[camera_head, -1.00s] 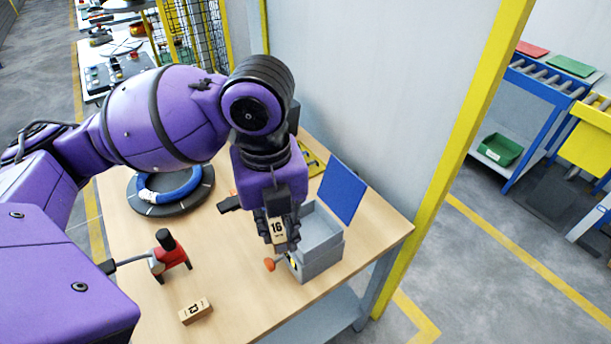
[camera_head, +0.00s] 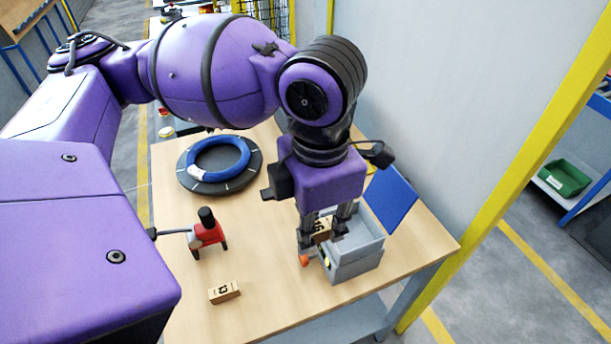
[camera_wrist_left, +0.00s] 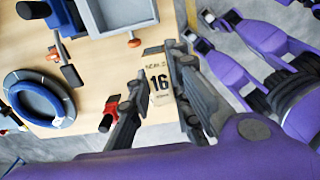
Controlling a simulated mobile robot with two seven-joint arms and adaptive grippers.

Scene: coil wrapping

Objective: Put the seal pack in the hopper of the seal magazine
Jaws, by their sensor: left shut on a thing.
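In the head view the gripper overlaps the left part of the open hopper. In the wrist view the pack is apart from the grey tray (camera_wrist_left: 122,27). My right gripper is not identifiable.
A red tool with a black knob (camera_head: 207,232) stands left of the magazine. A blue ring (camera_head: 222,157) lies on a dark round turntable (camera_head: 188,180). Bare tabletop lies between them.

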